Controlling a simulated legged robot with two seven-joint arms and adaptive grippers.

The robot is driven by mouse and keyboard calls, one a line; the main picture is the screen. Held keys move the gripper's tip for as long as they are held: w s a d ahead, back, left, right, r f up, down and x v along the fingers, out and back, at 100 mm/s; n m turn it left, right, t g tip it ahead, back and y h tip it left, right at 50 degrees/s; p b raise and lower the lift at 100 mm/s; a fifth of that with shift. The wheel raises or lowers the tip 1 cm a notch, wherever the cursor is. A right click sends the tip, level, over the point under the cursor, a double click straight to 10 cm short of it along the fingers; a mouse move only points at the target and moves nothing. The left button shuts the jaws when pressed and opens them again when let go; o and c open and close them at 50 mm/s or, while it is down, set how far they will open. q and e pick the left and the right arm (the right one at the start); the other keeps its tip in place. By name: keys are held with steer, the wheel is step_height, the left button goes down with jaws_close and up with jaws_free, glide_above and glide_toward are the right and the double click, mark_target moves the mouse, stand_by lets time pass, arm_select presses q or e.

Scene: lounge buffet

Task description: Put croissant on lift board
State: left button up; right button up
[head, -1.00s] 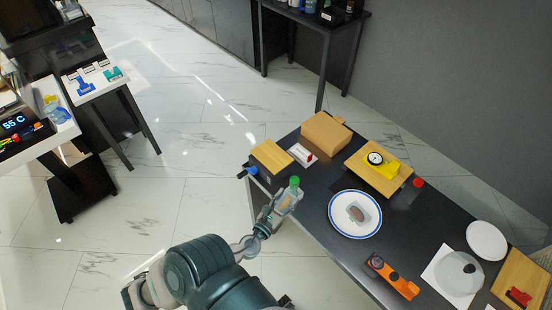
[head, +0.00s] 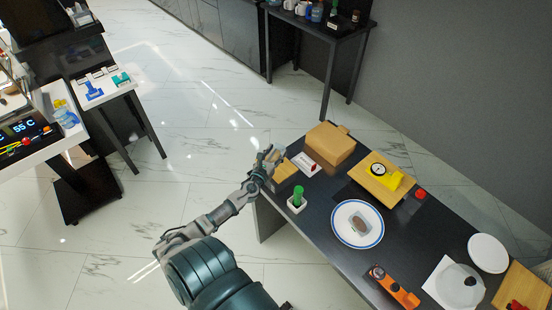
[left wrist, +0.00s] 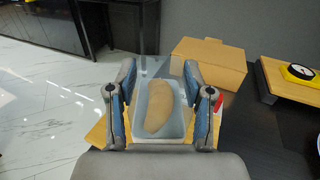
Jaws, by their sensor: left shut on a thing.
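A brown, curved croissant (left wrist: 158,106) lies in a pale, see-through tray (left wrist: 181,128) in the left wrist view. My left gripper (left wrist: 161,98) is shut on this tray, with one finger on each side. In the head view my left gripper (head: 271,160) is over the left end of the dark table, above the wooden lift board (head: 287,170). The gripper hides much of the board. Board edges show on both sides of the tray in the left wrist view (left wrist: 97,133). I cannot tell whether the tray touches the board. My right gripper is not in view.
A cardboard box (head: 331,143) and a white-and-red item (head: 309,164) stand beside the board. A green-topped item in a white pot (head: 297,201) is close to my arm. A blue-rimmed plate (head: 341,232) holds another brown item. A yellow dial device (head: 388,176) sits farther right.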

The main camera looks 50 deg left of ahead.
mark_target(276, 157)
arm_select(q)
steer(key=shift+w+a+f, duration=0.2)
step_height(276, 157, down, 3)
steer(key=shift+s+d+f+b, duration=0.1)
steer(key=shift+f+b, duration=0.05)
steer(key=shift+b, duration=1.05)
steer(key=shift+d, duration=0.1)
steer(key=o, duration=1.2)
steer(key=shift+c, duration=0.2)
